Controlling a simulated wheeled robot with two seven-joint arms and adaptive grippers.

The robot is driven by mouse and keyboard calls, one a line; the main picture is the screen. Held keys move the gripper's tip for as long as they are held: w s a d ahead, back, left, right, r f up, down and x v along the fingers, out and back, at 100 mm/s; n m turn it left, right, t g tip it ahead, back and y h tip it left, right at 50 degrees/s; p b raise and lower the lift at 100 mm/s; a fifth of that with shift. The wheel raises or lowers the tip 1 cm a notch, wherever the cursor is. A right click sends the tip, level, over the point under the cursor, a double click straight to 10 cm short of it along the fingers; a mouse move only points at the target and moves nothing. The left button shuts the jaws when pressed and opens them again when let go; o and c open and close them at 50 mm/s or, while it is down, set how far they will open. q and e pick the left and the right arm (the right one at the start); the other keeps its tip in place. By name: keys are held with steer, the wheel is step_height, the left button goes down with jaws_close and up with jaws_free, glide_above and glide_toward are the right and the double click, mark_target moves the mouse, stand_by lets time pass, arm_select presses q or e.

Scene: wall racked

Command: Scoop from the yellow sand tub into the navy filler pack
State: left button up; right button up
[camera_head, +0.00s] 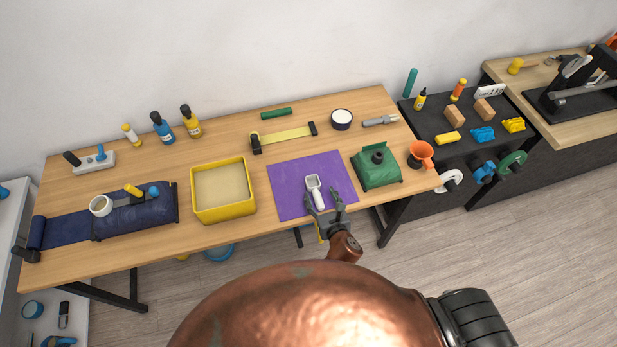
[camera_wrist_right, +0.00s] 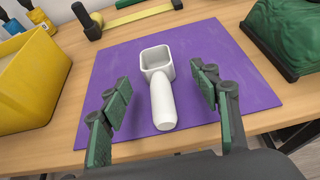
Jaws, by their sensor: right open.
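The yellow sand tub (camera_head: 223,213) stands on the wooden table left of a purple mat and holds pale sand. Its side shows in the right wrist view (camera_wrist_right: 25,95). A white scoop (camera_head: 315,190) lies on the mat; its square cup (camera_wrist_right: 156,58) points away from me and its handle (camera_wrist_right: 163,105) points toward me. My right gripper (camera_head: 329,203) is open, with its fingers (camera_wrist_right: 163,92) on either side of the scoop handle, apart from it. My left gripper is not in view.
The purple mat (camera_head: 284,197) lies under the scoop. A yellow strap tool (camera_head: 285,136) lies behind. Bottles (camera_head: 192,125) stand at the back left. The black cabinet (camera_head: 430,131) on the right holds blocks.

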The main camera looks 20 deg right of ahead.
mark_target(314, 185)
steer(key=shift+w+d+f, duration=0.1)
steer(key=shift+w+f, duration=0.05)
steer(key=shift+w, duration=0.25)
steer(key=shift+w+a+f, duration=0.2)
steer(key=shift+w, duration=0.4)
steer(key=shift+w+a+f, duration=0.15)
steer(key=shift+w+f, duration=0.05)
steer(key=shift+w, duration=0.4)
steer(key=x, duration=0.2)
steer(key=shift+w+a+f, duration=0.15)
steer(key=shift+w, duration=0.25)
steer(key=shift+w+f, duration=0.15)
steer(key=shift+w, duration=0.2)
steer(key=shift+w+f, duration=0.1)
steer(key=shift+w, duration=0.05)
steer(key=shift+c, duration=0.3)
steer(key=c, duration=0.8)
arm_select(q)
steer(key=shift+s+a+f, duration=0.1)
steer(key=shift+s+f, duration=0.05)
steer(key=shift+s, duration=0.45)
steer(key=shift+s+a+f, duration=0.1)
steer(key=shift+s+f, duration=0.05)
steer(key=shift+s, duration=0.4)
arm_select(e)
steer(key=c, duration=0.5)
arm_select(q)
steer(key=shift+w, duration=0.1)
